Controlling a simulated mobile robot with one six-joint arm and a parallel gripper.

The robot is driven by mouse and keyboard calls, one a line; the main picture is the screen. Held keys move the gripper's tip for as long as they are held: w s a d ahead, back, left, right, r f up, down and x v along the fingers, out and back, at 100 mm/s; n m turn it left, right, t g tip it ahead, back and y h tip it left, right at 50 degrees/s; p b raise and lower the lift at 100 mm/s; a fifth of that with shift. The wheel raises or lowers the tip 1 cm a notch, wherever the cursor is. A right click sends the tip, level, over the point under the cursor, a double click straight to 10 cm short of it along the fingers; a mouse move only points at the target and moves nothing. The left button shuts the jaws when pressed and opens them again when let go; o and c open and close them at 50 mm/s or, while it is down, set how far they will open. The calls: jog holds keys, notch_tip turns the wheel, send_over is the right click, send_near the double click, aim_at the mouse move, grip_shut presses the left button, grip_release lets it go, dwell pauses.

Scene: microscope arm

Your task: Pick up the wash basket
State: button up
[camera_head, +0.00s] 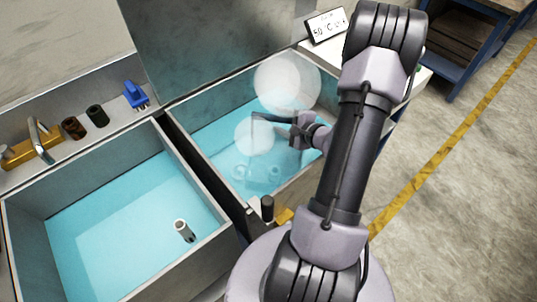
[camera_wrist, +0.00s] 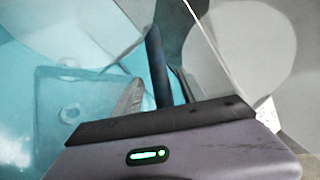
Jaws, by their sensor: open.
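The wash basket seems to be the see-through, square-edged shape in the wrist view (camera_wrist: 52,118), with a few nut-like parts in it. In the head view it shows only faintly under the blue liquid of the right tank (camera_head: 232,183). My gripper (camera_head: 283,121) is over this tank, and a thin dark bar reaches left from it and bends down. I cannot tell whether that bar is a finger or a basket handle. In the wrist view one dark finger (camera_wrist: 157,65) stands to the right of the basket. The gripper is open; contact with the basket cannot be made out.
Pale round vapour puffs (camera_head: 287,80) veil the right tank. A raised lid (camera_head: 215,40) stands behind it. The left tank (camera_head: 120,225) holds liquid and a small tube (camera_head: 183,230). A "50 C" sign (camera_head: 326,25) stands behind my arm. Open floor (camera_head: 465,190) lies to the right.

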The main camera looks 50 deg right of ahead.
jog(key=b+x, duration=0.1)
jog(key=x, duration=0.3)
jog(key=shift+w, duration=0.15)
jog(key=shift+r, duration=0.1)
grip_shut()
dwell(1.0)
